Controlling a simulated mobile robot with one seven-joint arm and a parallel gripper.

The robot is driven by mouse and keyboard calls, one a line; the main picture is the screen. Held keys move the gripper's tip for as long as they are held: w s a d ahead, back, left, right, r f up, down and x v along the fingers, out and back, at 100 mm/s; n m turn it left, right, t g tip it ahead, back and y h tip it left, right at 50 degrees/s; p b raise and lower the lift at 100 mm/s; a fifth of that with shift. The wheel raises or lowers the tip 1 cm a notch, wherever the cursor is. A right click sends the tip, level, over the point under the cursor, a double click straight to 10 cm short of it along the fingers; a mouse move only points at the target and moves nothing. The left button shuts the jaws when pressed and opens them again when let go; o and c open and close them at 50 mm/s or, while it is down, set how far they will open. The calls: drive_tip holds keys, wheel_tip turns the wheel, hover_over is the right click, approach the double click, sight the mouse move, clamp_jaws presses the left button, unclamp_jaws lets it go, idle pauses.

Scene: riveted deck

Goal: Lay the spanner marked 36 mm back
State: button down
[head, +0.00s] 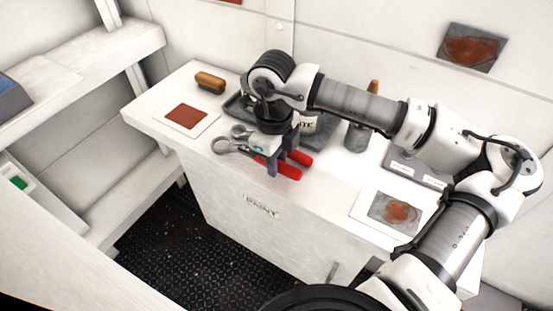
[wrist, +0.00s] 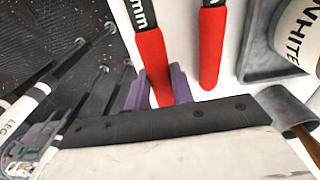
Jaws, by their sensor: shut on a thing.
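Two red-handled spanners with grey ring heads are side by side at the front of the white counter. My gripper (head: 282,157) is shut on the red handle of the nearer spanner (head: 288,171). In the wrist view my gripper's purple fingers (wrist: 158,88) stand on both sides of that handle (wrist: 151,58), whose black band reads "mm". The other spanner (head: 300,157) lies beside it, apart from the fingers; its handle (wrist: 211,48) also has an "mm" band. Neither number is readable. I cannot tell whether the held spanner touches the counter.
Shelves (head: 70,75) stand left.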

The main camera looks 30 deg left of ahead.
drive_tip(key=shift+f, duration=0.55)
drive_tip(key=c, duration=1.2)
unclamp_jaws()
wheel_tip(320, 180, up, 12)
drive_tip(key=b, duration=0.3)
drive_tip(key=shift+a, duration=0.3)
drive_tip(key=shift+w, duration=0.1)
